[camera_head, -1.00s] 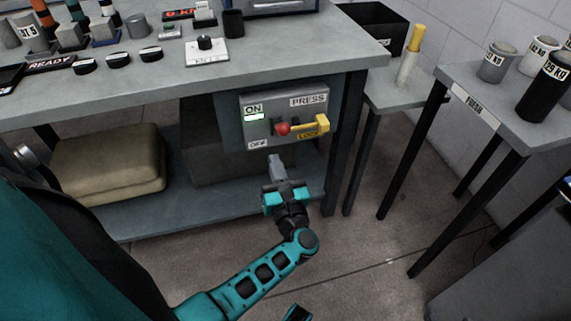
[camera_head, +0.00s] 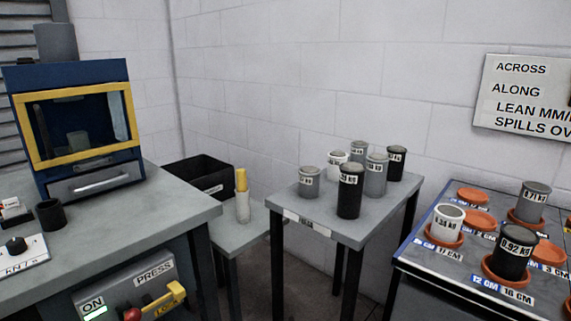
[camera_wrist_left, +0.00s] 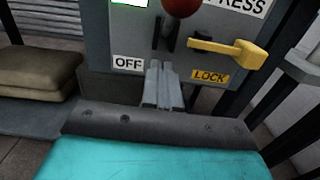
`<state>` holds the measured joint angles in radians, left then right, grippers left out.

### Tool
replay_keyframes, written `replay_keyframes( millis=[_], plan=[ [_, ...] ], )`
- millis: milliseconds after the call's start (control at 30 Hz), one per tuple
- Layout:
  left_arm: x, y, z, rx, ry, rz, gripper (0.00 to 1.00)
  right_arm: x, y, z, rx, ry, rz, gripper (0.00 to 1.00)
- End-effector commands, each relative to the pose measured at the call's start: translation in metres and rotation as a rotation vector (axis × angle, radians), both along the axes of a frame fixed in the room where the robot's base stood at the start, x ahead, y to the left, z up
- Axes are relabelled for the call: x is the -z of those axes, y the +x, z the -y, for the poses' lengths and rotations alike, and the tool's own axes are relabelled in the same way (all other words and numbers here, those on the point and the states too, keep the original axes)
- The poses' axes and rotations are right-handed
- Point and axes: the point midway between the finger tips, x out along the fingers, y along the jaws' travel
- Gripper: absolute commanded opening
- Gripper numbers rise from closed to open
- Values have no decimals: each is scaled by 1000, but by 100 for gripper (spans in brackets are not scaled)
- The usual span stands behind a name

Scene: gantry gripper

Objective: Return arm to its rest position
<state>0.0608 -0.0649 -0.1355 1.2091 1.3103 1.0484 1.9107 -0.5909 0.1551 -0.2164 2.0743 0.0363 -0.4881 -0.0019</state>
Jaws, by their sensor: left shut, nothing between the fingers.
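My left gripper (camera_wrist_left: 163,85) shows in the left wrist view. Its grey fingers are shut with nothing between them. They point at the lower part of the grey press switch box (camera_wrist_left: 105,40), just below the slot between the OFF label and the yellow LOCK handle (camera_wrist_left: 225,50). I cannot tell whether the fingertips touch the box. A red knob (camera_wrist_left: 183,6) sits above the slot. In the head view the box (camera_head: 118,298) is at the bottom left with its ON light lit green. Neither arm shows in the head view, and my right gripper is out of view.
A blue and yellow press cabinet (camera_head: 85,125) stands on the left bench (camera_head: 170,205). A small table (camera_head: 345,225) holds several labelled weights. A black bin (camera_head: 198,178) and a right-hand table (camera_head: 450,275) with orange saucers stand nearby. A tan cushion (camera_wrist_left: 45,72) lies on the lower shelf.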

Motion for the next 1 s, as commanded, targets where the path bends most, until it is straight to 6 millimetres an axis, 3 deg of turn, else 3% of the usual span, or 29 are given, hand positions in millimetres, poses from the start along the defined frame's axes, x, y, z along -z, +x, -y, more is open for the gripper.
replay_keyframes(
  millis=[33,100,167,267,433,567,667,800,1000],
  plan=[
    [-12,8,4,1,-17,12,0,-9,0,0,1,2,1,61],
    [-15,11,-1,1,-18,11,0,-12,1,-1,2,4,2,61],
    [-3,10,-1,0,-18,8,0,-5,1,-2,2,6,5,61],
    [-2,10,-1,18,6,-6,0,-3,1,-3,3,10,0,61],
    [-17,13,21,205,270,-160,0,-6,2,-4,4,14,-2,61],
    [-32,7,63,436,711,-372,0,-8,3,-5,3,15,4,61],
    [-35,-9,99,587,1113,-530,0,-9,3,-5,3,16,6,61],
    [-25,-45,141,738,1716,-722,0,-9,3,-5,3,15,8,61],
    [-3,-105,166,834,2523,-893,0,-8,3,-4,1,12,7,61]
  ],
)
